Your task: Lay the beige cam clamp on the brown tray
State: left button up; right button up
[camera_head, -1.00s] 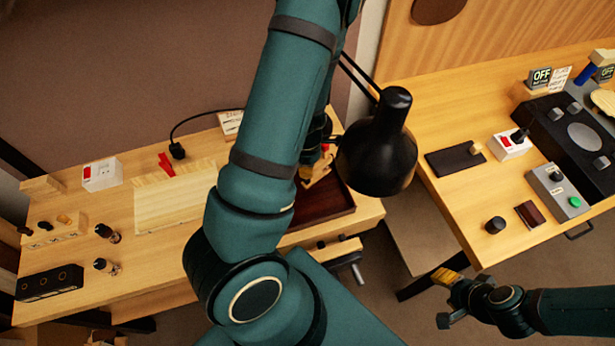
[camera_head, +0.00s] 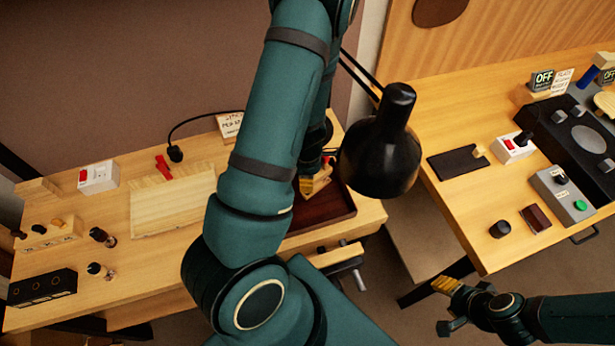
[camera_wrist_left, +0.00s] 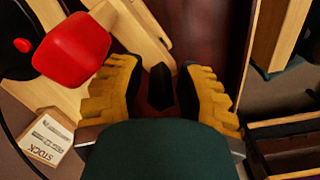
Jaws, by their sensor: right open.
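The beige cam clamp (camera_head: 318,183) shows at the brown tray's back left in the head view, partly hidden by my left arm. In the left wrist view its pale wooden bars (camera_wrist_left: 128,28) lie over the tray's left part, beside a large red piece (camera_wrist_left: 72,48). The brown tray (camera_head: 335,212) is dark and reddish; its floor also shows in the left wrist view (camera_wrist_left: 212,35). My left gripper (camera_wrist_left: 170,88) is open above the tray, with dark parts visible between its yellow fingers. Whether it touches the clamp is unclear. My right gripper (camera_head: 446,303) is open and empty, off the right bench.
A black lamp (camera_head: 380,155) hangs close to the tray's right. A pale wooden board (camera_head: 172,200) lies left of my left arm. A small sign (camera_head: 230,124) stands behind. The right bench (camera_head: 440,110) holds control boxes and a dark pad.

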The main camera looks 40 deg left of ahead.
pick_arm(q)
jog(key=shift+r, duration=0.25)
notch_tip(320, 180, up, 7)
jog(key=p, duration=0.4)
jog(key=shift+f, duration=0.2)
notch_tip(320, 180, up, 3)
jog(key=shift+r, duration=1.1)
jog(key=shift+s, duration=0.2)
